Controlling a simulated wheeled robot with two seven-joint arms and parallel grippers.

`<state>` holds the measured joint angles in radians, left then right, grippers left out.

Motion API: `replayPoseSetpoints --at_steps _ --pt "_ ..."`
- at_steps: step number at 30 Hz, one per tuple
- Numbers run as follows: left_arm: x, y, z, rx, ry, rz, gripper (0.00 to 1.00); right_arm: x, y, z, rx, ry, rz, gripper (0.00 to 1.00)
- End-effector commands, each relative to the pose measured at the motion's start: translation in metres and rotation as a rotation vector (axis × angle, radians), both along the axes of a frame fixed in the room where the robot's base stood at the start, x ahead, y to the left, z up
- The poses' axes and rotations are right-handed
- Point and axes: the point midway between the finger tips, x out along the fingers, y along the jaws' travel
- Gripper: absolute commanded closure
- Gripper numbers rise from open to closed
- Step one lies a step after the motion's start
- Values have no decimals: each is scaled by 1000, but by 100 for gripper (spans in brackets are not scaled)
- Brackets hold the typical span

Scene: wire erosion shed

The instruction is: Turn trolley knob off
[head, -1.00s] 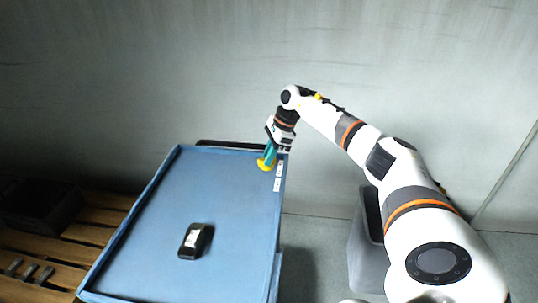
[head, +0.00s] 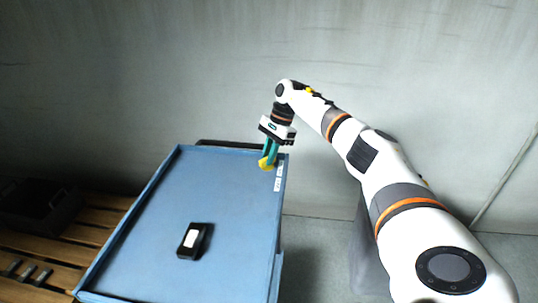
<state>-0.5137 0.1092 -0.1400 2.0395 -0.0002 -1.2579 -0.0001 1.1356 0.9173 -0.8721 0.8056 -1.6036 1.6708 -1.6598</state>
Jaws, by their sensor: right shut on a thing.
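The blue trolley (head: 200,205) stands left of centre in the head view, with a raised rim around its top. A yellow knob (head: 266,164) sits near its far right corner, beside small white labels on the rim. My right gripper (head: 269,158) reaches down from above with teal fingers shut on the yellow knob. The fingers hide part of the knob, and any marking that tells its setting cannot be made out. My left gripper is not in view.
A black device with a white face (head: 190,240) lies on the trolley top. A wooden slatted bench (head: 95,215) with a dark bin (head: 40,212) stands at the left. A grey bin (head: 367,255) stands partly behind my right arm. A wall rises behind the trolley.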

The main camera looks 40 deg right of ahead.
Motion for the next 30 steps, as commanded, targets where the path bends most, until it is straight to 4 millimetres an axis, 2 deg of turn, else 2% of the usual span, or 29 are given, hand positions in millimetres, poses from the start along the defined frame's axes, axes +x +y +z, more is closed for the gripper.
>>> replayPoseSetpoints --at_steps 5,6,10,20,26,30 --pt "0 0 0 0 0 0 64 0 0 0 -1 -1 3 100" --pt "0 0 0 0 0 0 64 0 0 0 -1 -1 3 82" --pt "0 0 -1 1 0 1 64 0 0 0 0 -1 2 62" --pt "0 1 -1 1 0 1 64 0 -1 3 0 -1 0 62" --pt "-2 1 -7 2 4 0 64 0 -12 31 0 -5 -1 62" --pt "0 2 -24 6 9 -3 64 -1 -24 60 1 -5 -2 62"
